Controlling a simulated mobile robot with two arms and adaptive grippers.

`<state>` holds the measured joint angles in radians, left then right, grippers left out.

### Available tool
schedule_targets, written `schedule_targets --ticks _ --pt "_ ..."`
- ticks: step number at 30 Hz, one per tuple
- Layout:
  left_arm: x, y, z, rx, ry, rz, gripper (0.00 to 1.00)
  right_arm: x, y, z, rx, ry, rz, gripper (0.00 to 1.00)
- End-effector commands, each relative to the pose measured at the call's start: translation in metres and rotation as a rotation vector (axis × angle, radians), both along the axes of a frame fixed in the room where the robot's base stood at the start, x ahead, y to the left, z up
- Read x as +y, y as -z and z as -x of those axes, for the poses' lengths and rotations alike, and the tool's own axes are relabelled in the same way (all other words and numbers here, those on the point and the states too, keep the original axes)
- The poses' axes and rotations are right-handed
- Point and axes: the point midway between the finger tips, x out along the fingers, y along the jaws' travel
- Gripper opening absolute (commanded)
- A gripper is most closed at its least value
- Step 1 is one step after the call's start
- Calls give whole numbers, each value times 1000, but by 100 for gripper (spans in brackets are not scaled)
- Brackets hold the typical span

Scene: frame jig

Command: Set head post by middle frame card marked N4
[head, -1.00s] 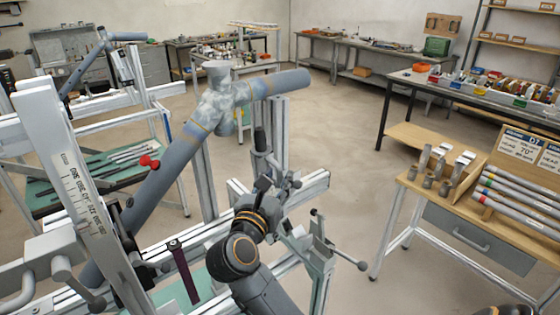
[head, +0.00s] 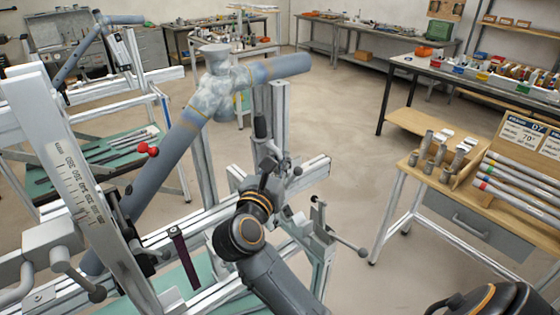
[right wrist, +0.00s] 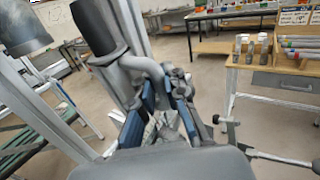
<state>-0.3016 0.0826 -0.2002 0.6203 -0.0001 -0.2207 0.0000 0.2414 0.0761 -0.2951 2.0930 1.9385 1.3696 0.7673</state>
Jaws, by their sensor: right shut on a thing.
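A blue-grey bicycle frame (head: 170,158) with bare metal at its joints stands in the jig. The head post I take to be the upright with the dark cone (head: 261,127) in front of the jig's aluminium column (head: 279,115); the cone also shows in the right wrist view (right wrist: 95,25). My right gripper (head: 272,160) is just below the cone, shut on a grey metal piece (right wrist: 160,128) between its blue-padded fingers. The gripper hides much of that piece. I see no card readable as N4.
A scaled upright (head: 75,180) stands at left, with a red knob (head: 148,150) nearby. A wooden bench (head: 440,185) at right carries metal cups, tubes and a card (head: 522,137) reading D7 and 70°. A lever with a ball end (head: 345,240) juts right of the jig. Open floor lies beyond.

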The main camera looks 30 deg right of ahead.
Motion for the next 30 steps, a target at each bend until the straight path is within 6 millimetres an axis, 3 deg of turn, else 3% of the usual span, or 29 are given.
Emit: schedule_targets --ticks 12,25,27,29,30 --pt "-3 49 -3 -5 -1 3 0 43 15 3 -9 -2 172 0" --pt "-2 51 -2 -3 -1 3 0 50 12 4 -9 0 201 0" --pt "-2 51 -2 -2 -1 3 0 49 12 4 -9 1 202 22" --pt "-2 51 -2 -2 -1 3 0 49 12 4 -10 1 202 34" --pt "-2 51 -2 -2 -1 3 0 49 12 4 -11 1 203 34"
